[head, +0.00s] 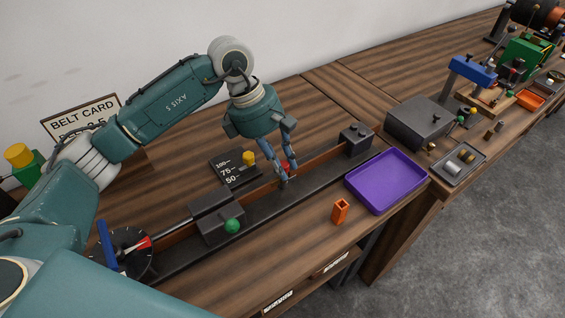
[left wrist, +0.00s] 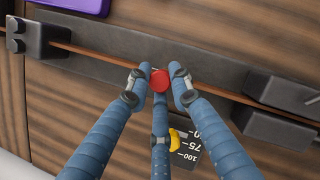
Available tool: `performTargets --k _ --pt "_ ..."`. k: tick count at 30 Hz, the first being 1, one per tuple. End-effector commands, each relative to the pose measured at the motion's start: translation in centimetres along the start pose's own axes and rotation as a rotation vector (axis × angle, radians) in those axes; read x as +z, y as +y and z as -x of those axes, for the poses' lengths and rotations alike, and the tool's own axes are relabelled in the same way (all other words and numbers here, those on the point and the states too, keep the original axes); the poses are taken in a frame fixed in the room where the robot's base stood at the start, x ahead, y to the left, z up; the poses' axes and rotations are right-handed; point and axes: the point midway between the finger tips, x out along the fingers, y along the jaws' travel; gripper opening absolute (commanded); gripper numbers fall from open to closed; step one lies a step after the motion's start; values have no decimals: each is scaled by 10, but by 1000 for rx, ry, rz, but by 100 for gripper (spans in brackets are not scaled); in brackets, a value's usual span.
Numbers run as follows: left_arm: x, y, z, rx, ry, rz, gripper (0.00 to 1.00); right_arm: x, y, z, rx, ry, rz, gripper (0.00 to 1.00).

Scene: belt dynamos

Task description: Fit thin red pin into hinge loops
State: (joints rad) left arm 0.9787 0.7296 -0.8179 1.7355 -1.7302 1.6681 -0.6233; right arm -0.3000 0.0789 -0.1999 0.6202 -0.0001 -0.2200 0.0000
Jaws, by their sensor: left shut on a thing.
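My left gripper (head: 286,176) points down over the black rail, at the brown belt's line between two dark blocks. Its three blue fingers are shut on the red pin (head: 284,166). In the left wrist view the pin's round red head (left wrist: 159,79) shows between the fingertips (left wrist: 157,88); its shaft is hidden. The brown belt (head: 319,158) runs along the rail and also shows in the left wrist view (left wrist: 105,52). The hinge loops cannot be made out behind the fingers, so I cannot tell whether the pin is in them. My right gripper is out of view.
A dark block with a green knob (head: 232,226) and another dark block (head: 355,138) stand on the rail. A scale plate (head: 229,166) with a yellow knob lies behind it. A purple tray (head: 386,182) and an orange holder (head: 340,211) stand in front.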

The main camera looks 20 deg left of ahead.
Motion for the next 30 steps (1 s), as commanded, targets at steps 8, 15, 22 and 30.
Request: performTargets --k 8,15,22,30 --pt "4 0 12 1 0 -1 1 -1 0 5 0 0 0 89" --pt "8 0 22 2 -1 -2 1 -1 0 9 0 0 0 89" --pt "9 0 25 2 -1 -1 1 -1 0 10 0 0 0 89" --pt "9 0 25 2 -1 -1 1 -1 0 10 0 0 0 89"
